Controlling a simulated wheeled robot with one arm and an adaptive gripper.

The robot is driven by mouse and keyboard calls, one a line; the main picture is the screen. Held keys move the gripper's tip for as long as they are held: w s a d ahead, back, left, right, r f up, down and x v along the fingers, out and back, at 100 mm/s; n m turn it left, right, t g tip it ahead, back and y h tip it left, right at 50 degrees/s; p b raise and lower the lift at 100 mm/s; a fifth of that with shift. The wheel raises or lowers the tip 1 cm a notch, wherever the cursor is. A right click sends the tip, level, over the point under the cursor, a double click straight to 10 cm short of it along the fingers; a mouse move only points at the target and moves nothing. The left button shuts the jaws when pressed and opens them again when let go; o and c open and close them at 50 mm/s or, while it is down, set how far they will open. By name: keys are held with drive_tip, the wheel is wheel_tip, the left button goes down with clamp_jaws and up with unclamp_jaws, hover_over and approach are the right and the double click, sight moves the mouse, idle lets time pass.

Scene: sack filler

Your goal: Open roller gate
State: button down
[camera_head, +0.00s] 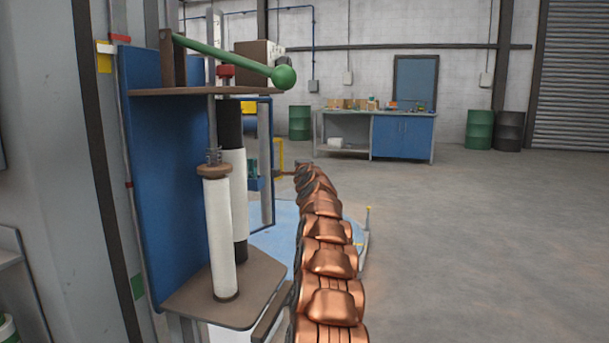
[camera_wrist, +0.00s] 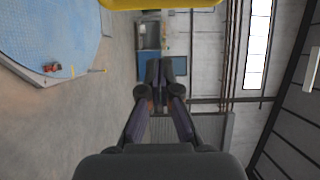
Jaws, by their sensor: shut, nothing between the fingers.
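A green lever (camera_head: 225,60) with a round green ball knob (camera_head: 284,77) slopes down to the right above a brown top plate (camera_head: 180,92). Two upright white rollers stand below that plate, a front roller (camera_head: 219,235) and a rear roller (camera_head: 236,180) partly hidden behind it. A blue back panel (camera_head: 165,170) stands behind them. My gripper (camera_wrist: 159,72) shows in the wrist view with its dark fingers together and nothing between them. The lever and rollers are not visible in the wrist view. In the head view I cannot make out the gripper clearly.
A blue platform (camera_head: 275,230) lies behind the rollers; it also shows in the wrist view (camera_wrist: 50,35). A workbench (camera_head: 375,130) and drums (camera_head: 480,130) stand at the back. The floor at right is clear. A yellow part (camera_wrist: 160,3) crosses the wrist view's top edge.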

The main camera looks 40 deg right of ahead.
drive_tip(key=shift+d+b+v, duration=0.15)
drive_tip(key=shift+b+v, duration=0.4)
drive_tip(key=shift+v, duration=0.85)
drive_tip(key=shift+d+b+v, duration=0.15)
drive_tip(key=shift+b+v, duration=0.4)
drive_tip(key=shift+v, duration=0.9)
drive_tip(key=shift+s, duration=0.2)
